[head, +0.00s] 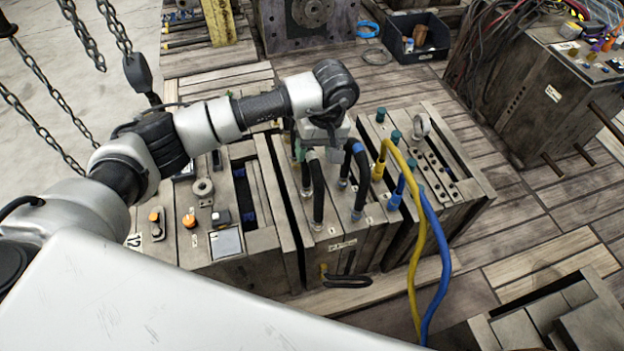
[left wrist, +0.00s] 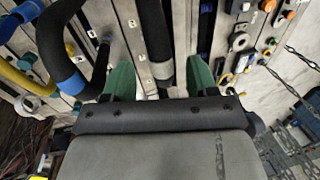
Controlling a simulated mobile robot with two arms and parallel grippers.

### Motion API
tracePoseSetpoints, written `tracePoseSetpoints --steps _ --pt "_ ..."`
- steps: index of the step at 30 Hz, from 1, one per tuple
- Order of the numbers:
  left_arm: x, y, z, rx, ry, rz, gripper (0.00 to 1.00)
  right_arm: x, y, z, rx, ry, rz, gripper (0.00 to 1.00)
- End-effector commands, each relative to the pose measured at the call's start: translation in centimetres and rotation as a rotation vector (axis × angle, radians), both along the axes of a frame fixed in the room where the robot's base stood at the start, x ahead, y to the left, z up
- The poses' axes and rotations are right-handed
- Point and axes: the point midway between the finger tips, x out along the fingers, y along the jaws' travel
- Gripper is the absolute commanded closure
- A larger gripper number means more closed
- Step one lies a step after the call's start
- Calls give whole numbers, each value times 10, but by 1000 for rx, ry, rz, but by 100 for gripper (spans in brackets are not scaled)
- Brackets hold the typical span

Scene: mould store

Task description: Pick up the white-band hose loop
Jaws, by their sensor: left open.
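My left gripper (head: 316,148) points down over the middle mould block, and only part of it shows in the head view. In the left wrist view its two green fingers (left wrist: 160,82) stand wide apart. A black hose with a pale band (left wrist: 161,70) lies between them, with gaps at both sides; this looks like the white-band hose loop. In the head view its black legs (head: 318,195) show below the gripper, and its top is hidden by the gripper. A black hose loop with a blue band (head: 358,150) stands just right; it also shows in the left wrist view (left wrist: 72,84).
A yellow hose (head: 413,260) and a blue hose (head: 443,255) hang over the right mould's front. A black handle (head: 347,282) projects at the middle block's front. Chains (head: 55,95) hang at the left.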

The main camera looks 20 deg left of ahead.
Motion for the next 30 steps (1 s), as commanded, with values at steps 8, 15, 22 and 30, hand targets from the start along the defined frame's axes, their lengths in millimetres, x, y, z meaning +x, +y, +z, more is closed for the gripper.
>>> tracePoseSetpoints --steps 8,15,22,30 --pt "-1 10 -38 -1 4 1 42 0 -1 11 -1 0 0 100" --pt "-1 11 -47 -1 0 0 42 0 -1 11 -1 0 0 100" --pt "-1 11 -47 -1 0 0 62 0 -1 11 -1 0 0 100" --pt "-1 11 -47 -1 0 0 100 0 -1 11 -1 0 1 100"
